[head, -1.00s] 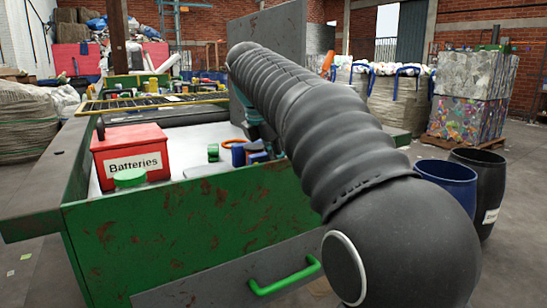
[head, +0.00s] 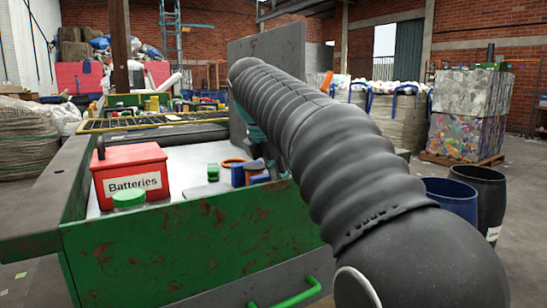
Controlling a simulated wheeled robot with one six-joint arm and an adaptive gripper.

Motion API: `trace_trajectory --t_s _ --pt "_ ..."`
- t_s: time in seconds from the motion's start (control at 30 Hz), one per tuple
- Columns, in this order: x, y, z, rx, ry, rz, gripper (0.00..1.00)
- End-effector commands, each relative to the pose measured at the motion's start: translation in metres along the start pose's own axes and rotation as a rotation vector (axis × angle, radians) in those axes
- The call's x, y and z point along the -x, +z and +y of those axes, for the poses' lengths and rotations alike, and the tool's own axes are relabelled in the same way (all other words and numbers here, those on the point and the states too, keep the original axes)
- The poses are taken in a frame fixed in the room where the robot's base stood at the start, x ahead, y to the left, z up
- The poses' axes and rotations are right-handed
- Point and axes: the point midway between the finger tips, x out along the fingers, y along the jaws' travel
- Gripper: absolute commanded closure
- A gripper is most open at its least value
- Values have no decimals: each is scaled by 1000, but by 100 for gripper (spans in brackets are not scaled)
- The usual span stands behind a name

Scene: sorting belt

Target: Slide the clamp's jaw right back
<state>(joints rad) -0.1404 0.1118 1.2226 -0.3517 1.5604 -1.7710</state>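My gripper is mostly or wholly hidden behind my thick black ribbed arm, which reaches from the lower right up over the bench in the head view. Some teal and dark parts show past the arm's left edge. I cannot tell whether they belong to the gripper or to something on the bench. No clamp or sliding jaw can be made out for certain. A small blue object (head: 238,176) stands on the pale bench top, left of the arm, with an orange ring (head: 233,162) just behind it. Whether either belongs to the clamp cannot be told.
A red box labelled "Batteries" (head: 130,171) and a green-lidded jar (head: 129,199) stand at the left of the bench. A small green object (head: 213,172) lies nearer the middle. The green bench wall (head: 180,250) runs along the front. Barrels (head: 478,195) stand right.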

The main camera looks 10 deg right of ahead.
Motion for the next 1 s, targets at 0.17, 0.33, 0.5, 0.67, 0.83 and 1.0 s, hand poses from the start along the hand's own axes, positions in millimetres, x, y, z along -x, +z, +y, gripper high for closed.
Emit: trace_trajectory --t_s 0.17,0.33,0.5,0.67,0.83,1.0 --pt "32 0 1 0 4 0 73" --pt "64 0 1 -1 4 -1 73" --pt "88 0 0 0 2 -1 73" --pt "102 0 0 0 0 0 73" --pt "108 0 -1 0 0 0 73" --pt "109 0 -1 0 -1 0 73"
